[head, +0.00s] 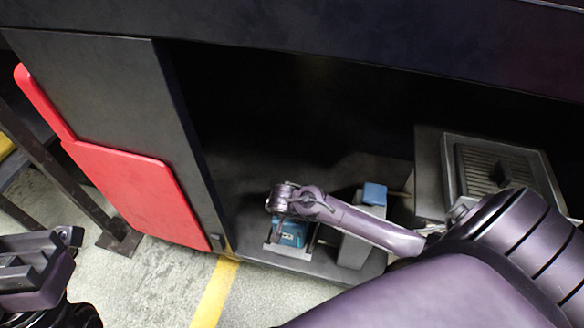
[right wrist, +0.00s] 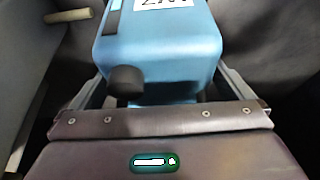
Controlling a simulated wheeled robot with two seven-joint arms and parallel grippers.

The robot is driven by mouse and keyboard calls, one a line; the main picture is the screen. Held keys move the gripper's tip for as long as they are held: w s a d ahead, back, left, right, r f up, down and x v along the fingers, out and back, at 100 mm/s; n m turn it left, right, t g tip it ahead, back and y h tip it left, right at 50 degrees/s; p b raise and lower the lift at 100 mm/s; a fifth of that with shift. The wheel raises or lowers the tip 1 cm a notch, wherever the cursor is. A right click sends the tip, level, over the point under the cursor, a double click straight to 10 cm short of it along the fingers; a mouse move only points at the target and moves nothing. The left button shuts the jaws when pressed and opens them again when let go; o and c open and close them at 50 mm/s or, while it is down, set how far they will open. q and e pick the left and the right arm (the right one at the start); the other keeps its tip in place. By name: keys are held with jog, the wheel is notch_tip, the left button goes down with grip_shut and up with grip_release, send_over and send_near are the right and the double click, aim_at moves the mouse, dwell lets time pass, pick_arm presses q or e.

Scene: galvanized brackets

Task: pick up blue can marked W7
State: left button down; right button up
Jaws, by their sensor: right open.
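A blue can (head: 290,233) stands on a light plate on the low dark shelf. In the right wrist view the blue can (right wrist: 165,50) fills the upper middle, with a black round cap and a white label cut off by the top edge, not fully readable. My right gripper (head: 286,232) is over the can, its open fingers on either side of the can in the wrist view (right wrist: 160,95). I cannot tell whether they touch it. My left gripper (head: 42,258) is at the lower left, away from the can; its jaws are not clear.
A grey block (head: 357,248) stands right of the can, with another blue object (head: 374,194) by its top. A dark tray-like box (head: 450,190) is at the right. A red panel (head: 135,190) leans on the dark cabinet wall at left. Yellow tape (head: 214,292) marks the floor.

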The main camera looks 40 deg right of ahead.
jog(key=c, duration=1.7)
jog(key=shift+w+r, duration=0.1)
jog(key=shift+r, duration=0.05)
jog(key=shift+c, duration=0.3)
